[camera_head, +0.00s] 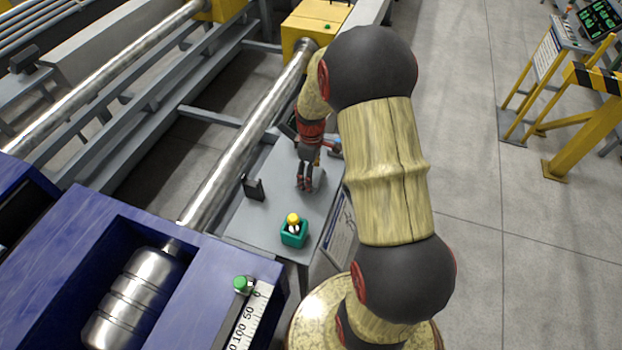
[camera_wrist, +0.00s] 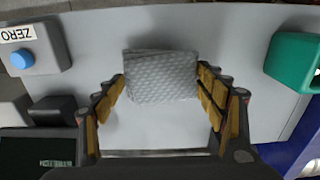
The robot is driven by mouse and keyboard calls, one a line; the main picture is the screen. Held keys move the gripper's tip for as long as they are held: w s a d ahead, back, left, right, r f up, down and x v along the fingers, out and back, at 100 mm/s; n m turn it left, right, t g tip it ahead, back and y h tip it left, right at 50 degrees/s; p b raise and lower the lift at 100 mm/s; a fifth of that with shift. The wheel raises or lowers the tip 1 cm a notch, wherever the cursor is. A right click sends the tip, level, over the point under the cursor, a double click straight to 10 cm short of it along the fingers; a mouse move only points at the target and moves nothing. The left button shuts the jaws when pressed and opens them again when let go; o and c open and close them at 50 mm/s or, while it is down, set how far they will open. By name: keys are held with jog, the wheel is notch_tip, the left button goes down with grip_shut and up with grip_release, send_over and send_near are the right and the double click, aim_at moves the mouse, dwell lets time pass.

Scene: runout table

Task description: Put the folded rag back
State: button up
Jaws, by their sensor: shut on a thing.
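The folded rag (camera_wrist: 161,78) is a grey, textured, layered square in the wrist view. It sits between the two yellow-padded fingers of my gripper (camera_wrist: 161,88), which are shut on its left and right sides. In the head view my gripper (camera_head: 304,187) points down over the grey side table (camera_head: 240,225), between a dark upright bracket (camera_head: 254,188) and my arm. The rag is mostly hidden there by the fingers. Whether it touches the table top is hard to tell.
A teal box (camera_head: 293,234) holding a yellow-topped item stands nearer on the table; it also shows in the wrist view (camera_wrist: 295,62). A grey block with a blue button (camera_wrist: 22,59), labelled ZERO, lies on the other side. Bare table lies between the rag and the box.

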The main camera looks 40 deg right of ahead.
jog(key=shift+f, duration=0.95)
jog(key=shift+f, duration=0.15)
jog(key=o, duration=1.1)
jog(key=s+a+r+m+t+p, duration=0.15)
jog(key=a+r, duration=0.25)
jog(key=r, duration=0.7)
jog(key=a+r+p, duration=0.2)
jog(key=a+r, duration=0.1)
jog(key=r, duration=0.9)
jog(key=s+a+r+m+t, duration=0.1)
jog(key=s+a+r, duration=0.3)
jog(key=s+a, duration=0.1)
jog(key=s+a+r+m+t, duration=0.1)
jog(key=s+a+r+m, duration=0.1)
jog(key=s+a+r, duration=0.2)
jog(key=s+a+r+m+t, duration=0.1)
jog(key=s+a+r+t, duration=0.1)
jog(key=s+a+r, duration=0.2)
jog(key=shift+s+a+m, duration=0.35)
jog(key=shift+s+a, duration=0.95)
jog(key=shift+s, duration=0.1)
